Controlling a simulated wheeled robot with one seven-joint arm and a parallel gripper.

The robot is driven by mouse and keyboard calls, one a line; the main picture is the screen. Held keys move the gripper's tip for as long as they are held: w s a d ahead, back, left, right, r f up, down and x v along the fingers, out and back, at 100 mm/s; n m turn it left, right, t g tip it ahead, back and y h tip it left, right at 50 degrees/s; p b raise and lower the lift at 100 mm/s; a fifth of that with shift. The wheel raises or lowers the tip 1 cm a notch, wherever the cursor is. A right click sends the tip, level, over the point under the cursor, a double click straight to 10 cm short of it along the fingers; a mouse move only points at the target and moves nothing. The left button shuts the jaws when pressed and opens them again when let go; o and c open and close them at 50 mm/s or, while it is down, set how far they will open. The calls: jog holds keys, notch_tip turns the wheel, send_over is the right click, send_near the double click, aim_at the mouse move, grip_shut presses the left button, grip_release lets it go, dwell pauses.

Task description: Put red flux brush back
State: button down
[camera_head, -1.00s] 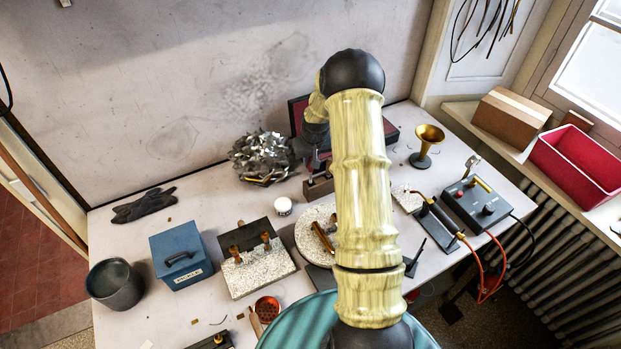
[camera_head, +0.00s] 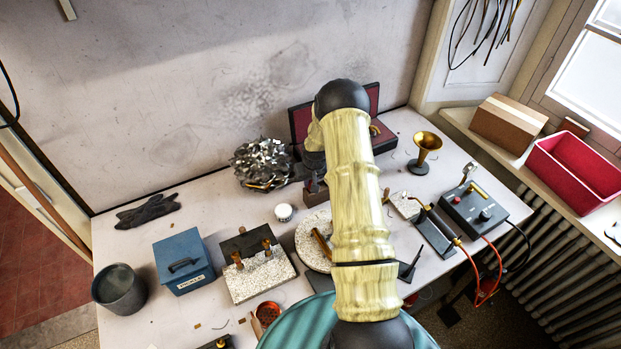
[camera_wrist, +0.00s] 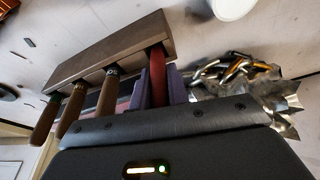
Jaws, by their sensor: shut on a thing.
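The red flux brush (camera_wrist: 157,75) shows as a red handle in the wrist view. My gripper (camera_wrist: 163,88) is shut on it, with a purple pad on each side. The brush's far end meets the right end of a wooden rack (camera_wrist: 112,50); how deep it sits there I cannot tell. Several brown-handled tools (camera_wrist: 105,92) stand in the rack to the left of the brush. In the head view the rack (camera_head: 314,196) is near the back of the bench, partly behind my arm. My gripper (camera_head: 313,177) is just above it there, and the brush is hard to make out.
A crumpled silvery metal heap (camera_head: 262,165) lies left of the rack and close to my gripper in the wrist view. An open red-lined case (camera_head: 300,122) stands behind. A white jar (camera_head: 284,212) and a round speckled pad (camera_head: 308,240) are in front.

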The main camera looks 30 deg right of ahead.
jog(key=shift+f, duration=0.15)
jog(key=c, duration=1.4)
grip_release()
jog(key=shift+o, duration=0.2)
jog(key=shift+r, duration=0.55)
jog(key=b+v, duration=0.3)
jog(key=v, duration=0.8)
jog(key=shift+s+b, duration=0.25)
jog(key=shift+b, duration=0.1)
jog(key=shift+r, duration=0.15)
